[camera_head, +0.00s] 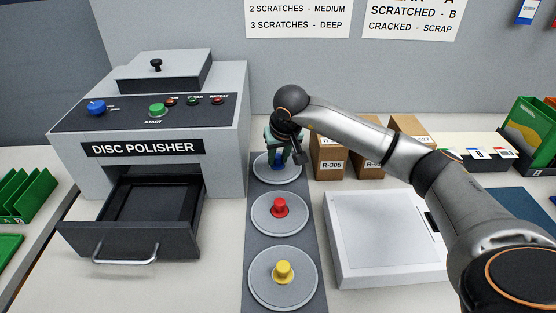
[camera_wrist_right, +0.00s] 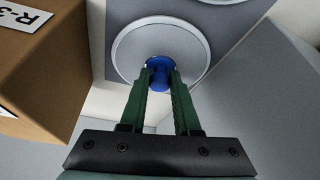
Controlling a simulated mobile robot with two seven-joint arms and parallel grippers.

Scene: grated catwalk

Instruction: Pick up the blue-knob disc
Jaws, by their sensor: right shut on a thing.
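The blue-knob disc (camera_head: 290,176) is a round grey disc at the far end of a dark grey strip, behind the red-knob disc (camera_head: 266,212) and the yellow-knob disc (camera_head: 262,288). My right gripper (camera_head: 278,163) reaches down over it and is shut on its blue knob. In the right wrist view the green fingers (camera_wrist_right: 161,82) sit on both sides of the blue knob (camera_wrist_right: 160,75), with the grey disc (camera_wrist_right: 190,45) beneath. I cannot tell whether the disc touches the strip. My left gripper is not in view.
The disc polisher (camera_head: 225,130) stands left of the strip, its drawer (camera_head: 130,238) pulled out and empty. Cardboard boxes (camera_head: 328,160) stand close right of the blue-knob disc. A white flat-topped unit (camera_head: 385,240) lies right of the strip. Green bins (camera_head: 530,130) stand far right.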

